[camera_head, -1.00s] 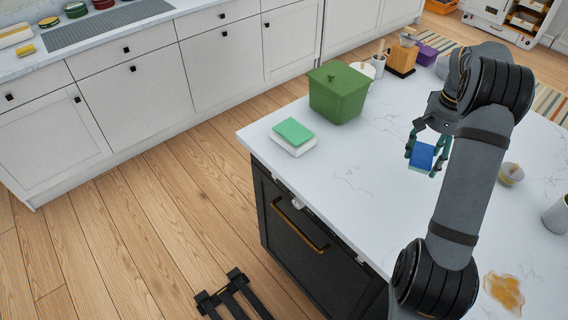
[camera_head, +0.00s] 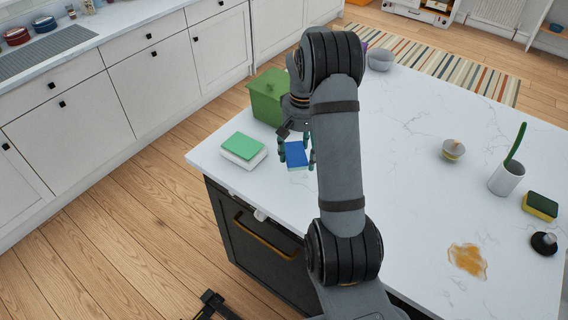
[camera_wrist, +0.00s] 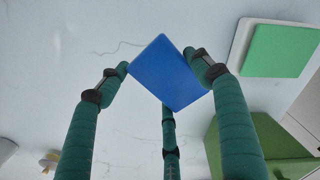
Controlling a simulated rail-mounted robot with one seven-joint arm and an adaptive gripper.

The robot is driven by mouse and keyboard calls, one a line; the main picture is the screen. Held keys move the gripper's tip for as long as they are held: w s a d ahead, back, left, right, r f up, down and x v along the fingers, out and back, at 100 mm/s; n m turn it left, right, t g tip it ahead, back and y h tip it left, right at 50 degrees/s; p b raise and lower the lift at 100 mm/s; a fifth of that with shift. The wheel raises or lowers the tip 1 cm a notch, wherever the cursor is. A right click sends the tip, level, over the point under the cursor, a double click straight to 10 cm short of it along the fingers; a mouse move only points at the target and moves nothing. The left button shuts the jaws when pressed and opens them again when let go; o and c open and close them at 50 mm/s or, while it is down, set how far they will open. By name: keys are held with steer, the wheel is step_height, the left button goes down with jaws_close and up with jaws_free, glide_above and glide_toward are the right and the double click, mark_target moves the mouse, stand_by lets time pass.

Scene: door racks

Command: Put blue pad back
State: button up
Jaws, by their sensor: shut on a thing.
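The blue pad (camera_head: 296,154) is held in my gripper (camera_head: 297,150) above the white counter, to the right of a green pad. In the wrist view the blue pad (camera_wrist: 168,73) sits tilted between the green fingers of my gripper (camera_wrist: 165,75), which are shut on it. The green pad (camera_head: 243,146) lies on a white holder or block (camera_head: 240,160) near the counter's left edge. In the wrist view the green pad (camera_wrist: 280,50) is at the upper right, apart from the blue pad. My arm hides part of the counter behind the gripper.
A green lidded box (camera_head: 268,97) stands behind the green pad, close to my gripper. On the right are a small lidded bowl (camera_head: 453,149), a white cup (camera_head: 506,180), a sponge (camera_head: 540,206) and a brown spill (camera_head: 467,260). The counter's middle is clear.

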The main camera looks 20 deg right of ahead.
mark_target(286, 173)
steer(key=a, duration=0.1)
steer(key=w+a+f, duration=0.1)
steer(key=a+f+p, duration=0.1)
steer(key=shift+w+a+f, duration=0.2)
steer(key=shift+w+a, duration=0.1)
steer(key=shift+w, duration=0.05)
steer(key=shift+f+p, duration=0.55)
steer(key=shift+f, duration=1.6)
steer(key=o, duration=1.1)
steer(key=shift+o, duration=0.2)
steer(key=shift+w+r, duration=0.1)
steer(key=shift+r, duration=0.45)
step_height(286, 173, up, 11)
steer(key=shift+r+b, duration=0.15)
steer(key=shift+b, duration=0.45)
